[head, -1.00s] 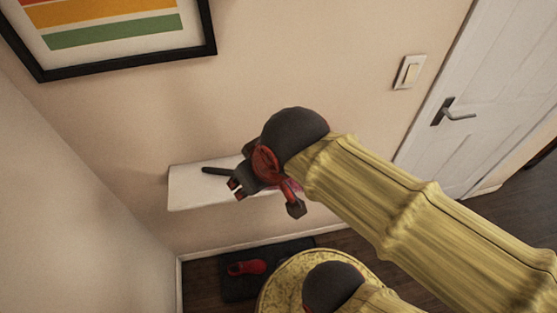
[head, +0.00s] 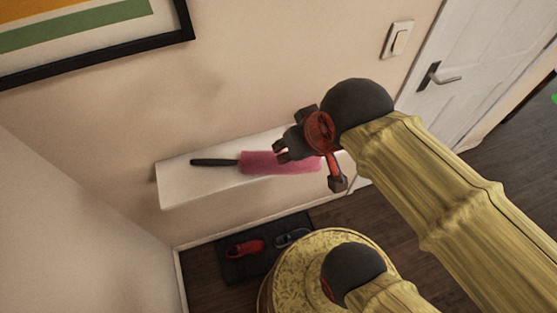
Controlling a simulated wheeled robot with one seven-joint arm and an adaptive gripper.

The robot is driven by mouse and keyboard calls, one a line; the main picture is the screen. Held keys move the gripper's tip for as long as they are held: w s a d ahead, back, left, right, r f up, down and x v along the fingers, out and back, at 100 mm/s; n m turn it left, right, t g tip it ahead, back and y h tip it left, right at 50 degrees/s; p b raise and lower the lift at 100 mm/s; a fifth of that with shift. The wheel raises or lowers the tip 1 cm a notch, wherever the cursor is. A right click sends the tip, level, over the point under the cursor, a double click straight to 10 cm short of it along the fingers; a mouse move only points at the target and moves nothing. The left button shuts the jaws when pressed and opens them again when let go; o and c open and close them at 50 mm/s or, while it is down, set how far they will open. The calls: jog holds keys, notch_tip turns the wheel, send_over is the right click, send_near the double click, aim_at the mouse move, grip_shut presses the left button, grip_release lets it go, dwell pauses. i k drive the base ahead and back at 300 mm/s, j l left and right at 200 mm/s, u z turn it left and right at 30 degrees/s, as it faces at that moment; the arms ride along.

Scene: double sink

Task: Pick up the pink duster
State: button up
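The pink duster (head: 265,163) lies on the white wall shelf (head: 190,190). Its black handle (head: 213,162) points left and its fluffy pink head lies to the right. My gripper (head: 309,167) is over the right part of the shelf, its fingers spread apart around the view of the duster's pink end. It looks empty. The right tip of the pink head is partly hidden by the gripper. I cannot tell how high the gripper is above the duster.
A framed striped picture (head: 80,38) hangs above the shelf. A light switch (head: 398,39) and a white door (head: 480,60) are to the right. Below, a dark mat (head: 235,270) holds a red shoe (head: 245,249) and a blue shoe (head: 292,238). A wall closes off the left.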

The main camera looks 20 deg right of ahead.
aim_at(258, 162)
jog(key=k+l+z, duration=0.15)
jog(key=k+z, duration=0.3)
jog(key=k, duration=0.2)
jog(key=i+j+z, duration=0.15)
jog(key=j+z, duration=0.3)
jog(key=i+j+z, duration=0.1)
jog(key=j+z, duration=0.15)
jog(key=z, duration=0.25)
jog(key=j+z, duration=0.45)
jog(key=l, duration=0.1)
